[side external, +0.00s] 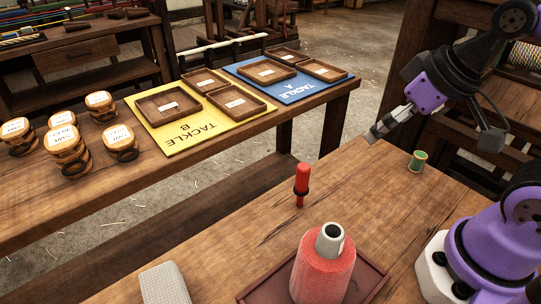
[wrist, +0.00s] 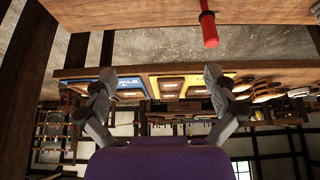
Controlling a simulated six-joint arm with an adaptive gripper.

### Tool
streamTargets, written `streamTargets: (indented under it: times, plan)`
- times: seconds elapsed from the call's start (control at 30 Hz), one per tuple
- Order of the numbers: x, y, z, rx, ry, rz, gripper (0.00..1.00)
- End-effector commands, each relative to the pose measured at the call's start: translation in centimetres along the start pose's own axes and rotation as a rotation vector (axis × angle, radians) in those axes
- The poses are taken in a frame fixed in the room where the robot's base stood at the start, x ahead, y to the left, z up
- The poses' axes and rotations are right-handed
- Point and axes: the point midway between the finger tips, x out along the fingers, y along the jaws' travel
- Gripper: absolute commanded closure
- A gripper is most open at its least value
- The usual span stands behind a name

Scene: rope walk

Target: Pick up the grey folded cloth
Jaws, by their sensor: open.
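The grey folded cloth (side external: 165,284) appears to be the pale grey, rounded, textured block on the near wooden table, at the bottom of the side external view. Its lower part is cut off by the picture edge. My gripper (side external: 375,133) is raised above the far edge of the near table at the right, well apart from the cloth. In the wrist view my gripper (wrist: 158,82) has its two fingers spread wide with nothing between them.
The far bench holds yellow (side external: 176,143) and blue (side external: 305,93) boards with trays, and several labelled spools (side external: 121,145).

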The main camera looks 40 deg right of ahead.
Motion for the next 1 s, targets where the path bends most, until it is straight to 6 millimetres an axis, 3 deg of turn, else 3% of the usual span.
streamTargets:
  times: [0.27, 0.37, 0.47, 0.6, 0.73, 0.87, 1.0]
  plan:
    - [-0.1, -0.3, -0.5, 0.001, -0.007, -0.008, 0.0]
    - [-0.4, -1.6, -2.3, 0.012, -0.039, -0.032, 0.0]
    - [-0.4, -4.4, -5.1, 0.033, -0.099, -0.067, 0.0]
    - [0.5, -10.4, -8.9, 0.069, -0.205, -0.098, 0.0]
    - [2.3, -17.2, -10.5, 0.097, -0.302, -0.095, 0.0]
    - [4.6, -24.6, -9.7, 0.12, -0.386, -0.065, 0.0]
    - [6.8, -31.1, -6.6, 0.138, -0.45, -0.017, 0.0]
